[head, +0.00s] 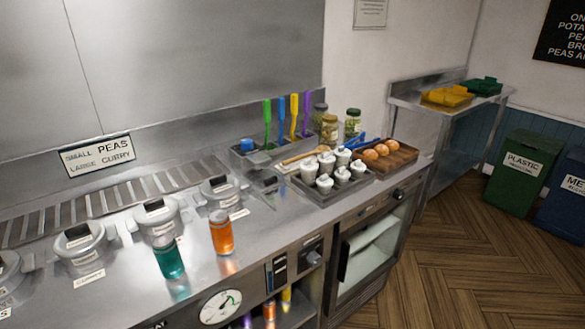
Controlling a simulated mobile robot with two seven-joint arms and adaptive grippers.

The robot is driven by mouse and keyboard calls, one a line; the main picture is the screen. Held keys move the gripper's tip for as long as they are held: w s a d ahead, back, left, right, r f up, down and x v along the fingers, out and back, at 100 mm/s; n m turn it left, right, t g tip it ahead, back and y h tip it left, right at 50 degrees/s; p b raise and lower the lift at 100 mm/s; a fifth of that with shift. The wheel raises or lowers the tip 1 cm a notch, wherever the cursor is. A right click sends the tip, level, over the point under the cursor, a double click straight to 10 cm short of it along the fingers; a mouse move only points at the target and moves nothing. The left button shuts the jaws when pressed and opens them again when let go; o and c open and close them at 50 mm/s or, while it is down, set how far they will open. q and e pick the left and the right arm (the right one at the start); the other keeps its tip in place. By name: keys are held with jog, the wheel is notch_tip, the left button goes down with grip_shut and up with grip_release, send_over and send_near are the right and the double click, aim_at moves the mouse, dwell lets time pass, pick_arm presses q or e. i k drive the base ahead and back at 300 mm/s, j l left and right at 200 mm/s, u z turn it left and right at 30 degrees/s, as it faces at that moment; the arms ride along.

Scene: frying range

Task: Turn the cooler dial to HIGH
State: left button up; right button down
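A dark round knob (399,193) sits on the front panel at the right end of the counter, above a glass-fronted cabinet (375,245) that looks like the cooler. Its markings and pointer are too small to read, so I cannot tell its setting. A second dark knob (313,258) sits on the panel further left. A white round gauge (221,307) with a needle is on the counter front at the bottom. Neither of my grippers is in view.
The wooden floor (470,260) right of the cabinet is clear; bins (524,168) stand beyond.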

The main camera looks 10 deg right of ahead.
aim_at(399, 195)
jog(key=l, duration=0.45)
jog(key=k+l+u, duration=0.1)
jog(key=l, duration=0.3)
jog(key=k+l, duration=0.1)
jog(key=l, duration=0.35)
jog(key=k+l+u, duration=0.1)
jog(key=l, duration=0.3)
jog(key=k+l, duration=0.1)
jog(key=l, duration=0.35)
jog(key=k+l+u, duration=0.1)
jog(key=l, duration=0.3)
jog(key=k+l, duration=0.1)
jog(key=l, duration=0.3)
jog(key=k+l, duration=0.1)
jog(key=l, duration=0.3)
jog(key=i+l+u, duration=0.1)
jog(key=u, duration=0.35)
jog(key=l+u, duration=0.15)
jog(key=u, duration=0.3)
jog(key=i+l+u, duration=0.1)
jog(key=l+u, duration=0.2)
jog(key=l, duration=0.15)
jog(key=i+l+u, duration=0.1)
jog(key=l+u, duration=0.15)
jog(key=l, duration=0.25)
jog(key=l+u, duration=0.25)
jog(key=l, duration=0.7)
